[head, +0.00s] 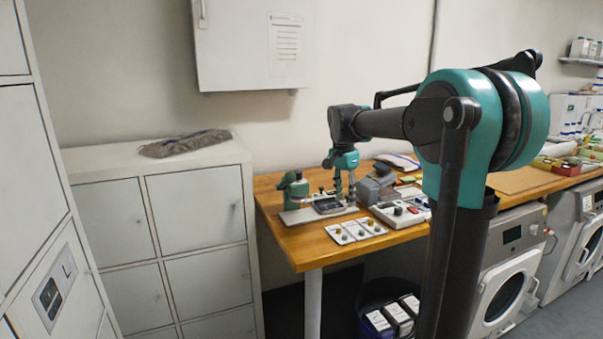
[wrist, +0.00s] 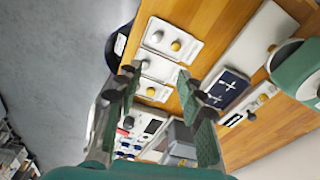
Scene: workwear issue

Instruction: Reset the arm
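My arm reaches out over the wooden worktop (head: 288,238). My gripper (head: 345,199) points down above its left end. In the wrist view my gripper (wrist: 160,80) has its two fingers well apart, with nothing between them. Below it lie white cards with round studs (head: 356,230), which also show in the wrist view (wrist: 158,68). A dark panel with white marks (wrist: 229,89) lies to the right of the fingers in the wrist view. How high the fingertips are above the worktop is hard to tell.
A green press-like device (head: 292,189) stands at the worktop's left end. A grey device (head: 376,187) and a white tray of small parts (head: 400,212) are near the gripper. A dark bin (head: 372,312) stands below. Grey lockers (head: 195,209) carry a folded cloth (head: 185,143).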

